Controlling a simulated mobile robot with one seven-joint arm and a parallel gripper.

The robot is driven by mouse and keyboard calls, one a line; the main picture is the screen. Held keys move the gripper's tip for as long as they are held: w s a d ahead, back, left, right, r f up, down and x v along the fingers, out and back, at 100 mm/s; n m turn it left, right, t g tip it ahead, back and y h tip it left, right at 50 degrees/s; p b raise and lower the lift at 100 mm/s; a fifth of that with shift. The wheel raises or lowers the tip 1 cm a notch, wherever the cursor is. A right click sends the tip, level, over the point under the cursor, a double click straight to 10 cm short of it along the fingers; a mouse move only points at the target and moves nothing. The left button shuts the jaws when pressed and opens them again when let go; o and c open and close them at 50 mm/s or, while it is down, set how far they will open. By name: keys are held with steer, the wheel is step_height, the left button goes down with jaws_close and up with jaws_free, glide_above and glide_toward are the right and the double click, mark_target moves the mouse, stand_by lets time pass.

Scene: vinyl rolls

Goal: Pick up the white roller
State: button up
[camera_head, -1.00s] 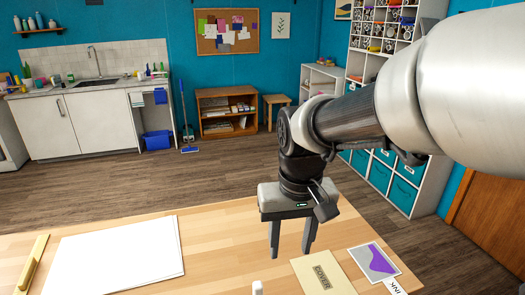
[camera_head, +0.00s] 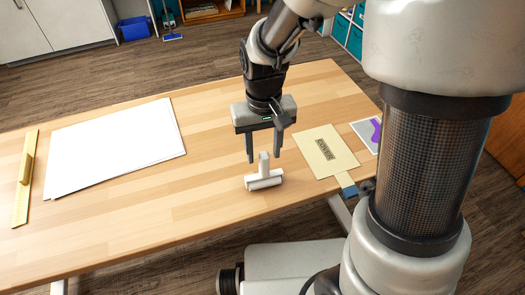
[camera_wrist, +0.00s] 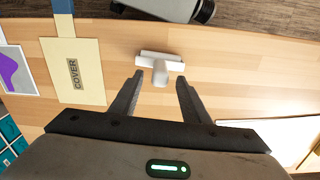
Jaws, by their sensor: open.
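The white roller (camera_head: 264,180) lies on the wooden table (camera_head: 215,190) near its front edge, with its short handle pointing up and away from that edge. My gripper (camera_head: 265,158) is open and empty above the table, fingers pointing down, just behind the roller in the head view. In the wrist view the roller (camera_wrist: 160,66) shows ahead of the open fingertips of my gripper (camera_wrist: 160,80), with its handle end roughly centred between them. I see no contact between fingers and roller.
A tan sheet marked COVER (camera_head: 326,152) and a card with a purple shape (camera_head: 370,132) lie to the right. White sheets (camera_head: 118,145) and a yellow ruler-like tool (camera_head: 25,178) lie to the left. The table between the sheets and roller is clear.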

mark_target(264, 164)
steer(key=f, duration=0.1)
steer(key=f+b, duration=0.1)
steer(key=f, duration=0.3)
steer(key=shift+s+d+f, duration=0.1)
steer(key=shift+s, duration=0.15)
jaws_close()
